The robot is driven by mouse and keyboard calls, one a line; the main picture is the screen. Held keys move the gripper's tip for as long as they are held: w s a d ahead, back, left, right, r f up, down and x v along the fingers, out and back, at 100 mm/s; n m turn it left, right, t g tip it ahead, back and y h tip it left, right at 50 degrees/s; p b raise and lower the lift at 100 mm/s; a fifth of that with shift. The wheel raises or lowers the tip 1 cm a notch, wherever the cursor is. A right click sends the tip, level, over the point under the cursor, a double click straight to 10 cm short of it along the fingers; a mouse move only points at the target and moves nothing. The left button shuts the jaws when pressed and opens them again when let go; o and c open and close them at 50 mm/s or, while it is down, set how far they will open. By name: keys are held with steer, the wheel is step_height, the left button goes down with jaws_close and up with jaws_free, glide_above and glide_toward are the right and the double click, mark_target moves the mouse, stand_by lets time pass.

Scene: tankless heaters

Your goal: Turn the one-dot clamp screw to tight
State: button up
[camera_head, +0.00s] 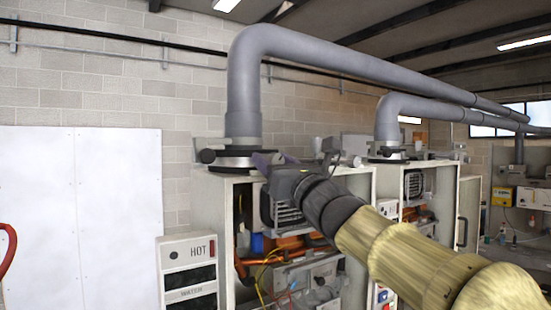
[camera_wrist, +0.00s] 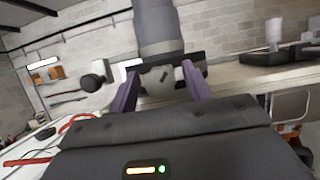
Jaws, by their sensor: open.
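A dark clamp collar (camera_head: 240,158) rings the foot of the nearest grey flue pipe on top of the open heater cabinet. A black knob (camera_head: 207,156) sticks out at its left side; a black knob also shows in the wrist view (camera_wrist: 91,83). My gripper (camera_head: 272,159) is at the collar's right side, with its purple fingers apart. In the wrist view my open gripper (camera_wrist: 160,72) frames a pale metal part of the collar with a small dark mark (camera_wrist: 164,77). I cannot tell contact, any dots, or which screw is the one-dot one.
The nearest heater cabinet (camera_head: 210,220) stands open, with pipes and wires inside. A second flue pipe (camera_head: 388,120) rises from the cabinet to the right. A white panel (camera_head: 80,215) covers the left wall.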

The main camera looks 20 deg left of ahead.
steer(key=c, duration=0.9)
steer(key=shift+c, duration=0.3)
steer(key=shift+f+m+b, duration=0.15)
steer(key=shift+m+b, duration=0.15)
steer(key=shift+b, duration=0.15)
steer(key=shift+m+t+h+b, duration=0.3)
steer(key=shift+m+b, duration=0.1)
steer(key=shift+b, duration=0.05)
steer(key=m+t+h+b, duration=0.1)
steer(key=m+b, duration=0.1)
steer(key=shift+s+f+m, duration=0.1)
steer(key=shift+m, duration=0.2)
steer(key=shift+r+m+t+h+b, duration=0.2)
steer(key=shift+m+h+b, duration=0.15)
steer(key=shift+m, duration=0.4)
steer(key=shift+r+m+t+h+b, duration=0.1)
steer(key=shift+m+t+h+b, duration=0.2)
steer(key=shift+m, duration=0.45)
